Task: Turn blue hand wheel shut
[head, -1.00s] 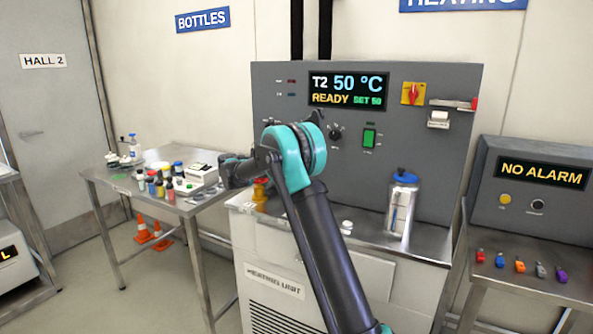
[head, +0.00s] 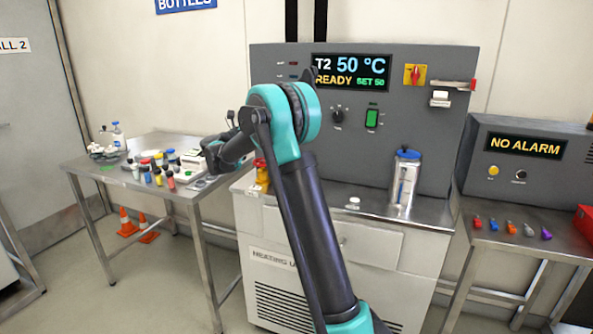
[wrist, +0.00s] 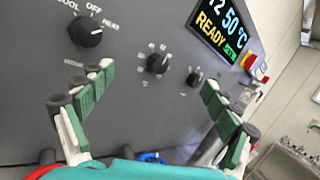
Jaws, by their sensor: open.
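My gripper (wrist: 158,85) is open and empty in the wrist view. Its two green-padded fingers stand wide apart in front of the grey heating panel. A small piece of a blue curved part (wrist: 150,157) shows low between the fingers, partly covered by my teal gripper body. It may be the rim of the blue hand wheel, but too little shows to be sure. In the head view my arm covers the left part of the heating unit, and no blue wheel can be made out there.
The grey panel (wrist: 125,110) carries a COOL/OFF/HEAT knob (wrist: 86,31) and smaller knobs. A blue-lidded clear container (head: 403,180) stands on the heating unit's top, right of my arm. A table (head: 120,180) with several bottles is at left; an alarm bench (head: 520,238) is at right.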

